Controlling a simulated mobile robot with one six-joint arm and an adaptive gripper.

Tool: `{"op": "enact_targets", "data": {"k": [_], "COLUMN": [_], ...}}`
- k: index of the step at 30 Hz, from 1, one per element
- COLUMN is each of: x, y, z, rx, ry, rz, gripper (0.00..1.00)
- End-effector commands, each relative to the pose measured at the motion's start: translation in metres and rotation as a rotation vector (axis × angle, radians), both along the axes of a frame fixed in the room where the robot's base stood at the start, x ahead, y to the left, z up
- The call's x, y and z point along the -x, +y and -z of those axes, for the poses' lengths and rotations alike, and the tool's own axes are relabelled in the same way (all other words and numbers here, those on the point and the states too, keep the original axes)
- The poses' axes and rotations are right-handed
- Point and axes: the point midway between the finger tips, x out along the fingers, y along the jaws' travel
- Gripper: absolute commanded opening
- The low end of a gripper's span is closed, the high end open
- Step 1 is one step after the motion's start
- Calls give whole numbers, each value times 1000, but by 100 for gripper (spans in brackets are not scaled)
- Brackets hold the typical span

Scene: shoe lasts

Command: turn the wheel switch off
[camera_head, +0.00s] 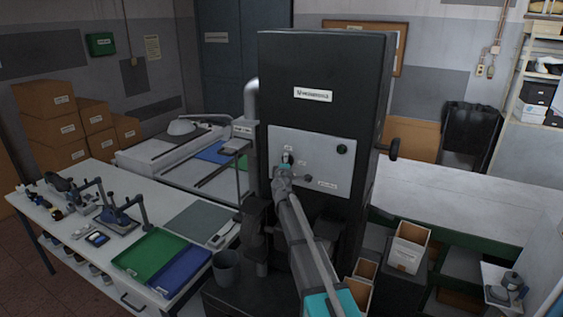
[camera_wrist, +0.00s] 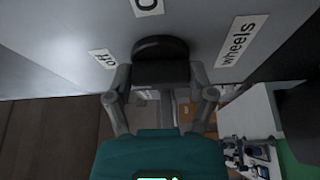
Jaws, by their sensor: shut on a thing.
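The wheel switch is a black rotary knob (camera_wrist: 160,47) on the light grey panel (camera_head: 325,150) of a tall black machine. In the wrist view, labels reading "off" (camera_wrist: 103,58) and "wheels" (camera_wrist: 235,41) lie on either side of it, and a third label is cut off at the top edge. My gripper (camera_wrist: 160,88) has one finger on each side of the knob and is shut on it. In the head view, my gripper (camera_head: 283,173) reaches the left part of the panel and hides some of it. The knob's exact pointing direction is hard to tell.
Another black knob (camera_head: 342,149) sits further right on the panel. A crank handle (camera_head: 392,150) sticks out of the machine's right side. A white table (camera_head: 60,215) with green and blue trays stands left. Open boxes (camera_head: 408,247) stand at lower right.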

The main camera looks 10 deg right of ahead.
Motion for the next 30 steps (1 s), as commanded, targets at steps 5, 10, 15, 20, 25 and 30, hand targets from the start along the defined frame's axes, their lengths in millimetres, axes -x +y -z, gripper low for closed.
{"op": "enact_targets", "data": {"k": [5, 10, 15, 20, 25, 30], "x": [-4, -3, -3, -3, -3, -3], "y": [-5, -5, -6, -6, -6, -6], "z": [-3, -2, -2, -2, -2, -1], "rx": [51, 80, 93, 96, 96, 95], "ry": [33, 53, 61, 63, 63, 63], "rz": [11, 11, 12, 13, 13, 13], "gripper": [23, 23, 22, 22, 22, 96]}}
